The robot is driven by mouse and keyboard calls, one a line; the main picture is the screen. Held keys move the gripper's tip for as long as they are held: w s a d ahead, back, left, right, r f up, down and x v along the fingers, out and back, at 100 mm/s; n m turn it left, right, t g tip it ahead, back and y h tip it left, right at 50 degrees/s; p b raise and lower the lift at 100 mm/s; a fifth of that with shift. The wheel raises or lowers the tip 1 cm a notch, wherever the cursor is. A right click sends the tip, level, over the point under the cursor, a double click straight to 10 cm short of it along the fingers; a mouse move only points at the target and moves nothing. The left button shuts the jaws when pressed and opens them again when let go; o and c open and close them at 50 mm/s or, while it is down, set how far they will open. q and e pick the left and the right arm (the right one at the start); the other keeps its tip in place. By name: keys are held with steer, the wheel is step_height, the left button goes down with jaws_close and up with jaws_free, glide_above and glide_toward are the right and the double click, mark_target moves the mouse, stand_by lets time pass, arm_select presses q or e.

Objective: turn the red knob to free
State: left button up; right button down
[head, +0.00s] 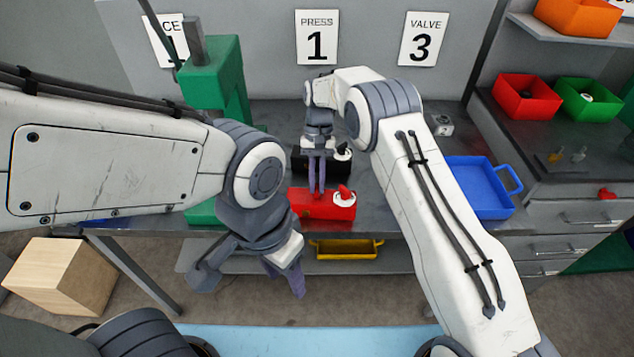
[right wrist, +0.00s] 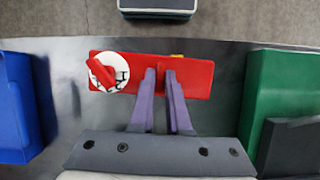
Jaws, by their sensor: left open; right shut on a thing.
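A red box (head: 312,204) lies on the grey bench near its front edge; the right wrist view shows it from above (right wrist: 200,84). At one end it has a white dial with black marks and a red knob (head: 344,191), whose bar slants across the dial in the right wrist view (right wrist: 101,73). My right gripper (head: 317,189) points down and is shut on the red box, beside the dial and apart from the knob (right wrist: 159,71). What part is between the fingers is hidden. My left gripper (head: 284,276) is open and empty, low in front of the bench.
A black box (head: 301,163) with a similar dial stands behind the red one. A green press (head: 217,80) stands left, a blue tray (head: 480,180) right. A yellow tray (head: 345,249) is on the shelf below. A wooden crate (head: 62,275) is on the floor.

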steer(key=c, duration=0.9)
jaws_free()
steer(key=b+v, duration=0.1)
steer(key=v, duration=0.4)
steer(key=shift+w+r+b, duration=0.15)
steer(key=shift+r+b, duration=0.1)
steer(key=shift+b, duration=0.1)
steer(key=shift+p+v, duration=1.1)
steer(key=shift+v, duration=1.35)
